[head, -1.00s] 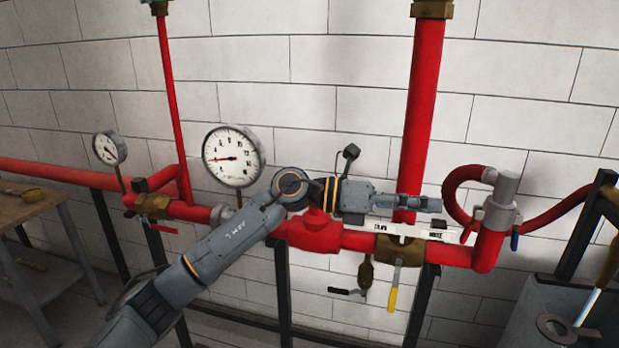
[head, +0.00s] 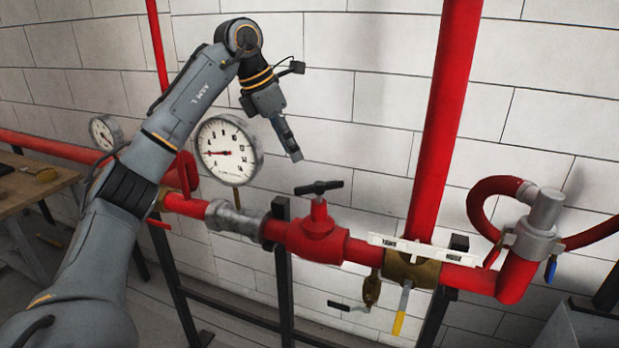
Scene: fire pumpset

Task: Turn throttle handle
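A black two-armed handle (head: 318,187) sits on top of the red valve body (head: 318,236) in the pipe; I take it for the throttle handle. My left gripper (head: 295,154) is above and to the left of this handle, pointing down and slightly right, apart from it. It is seen edge-on, so I cannot tell whether its fingers are open or shut, and nothing shows in it. My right gripper is not in view.
A large round gauge (head: 228,150) stands just left of my gripper, with a smaller gauge (head: 105,132) further left. A thick red vertical pipe (head: 446,110) rises on the right. A yellow-tipped lever (head: 401,312) hangs below the brass valve.

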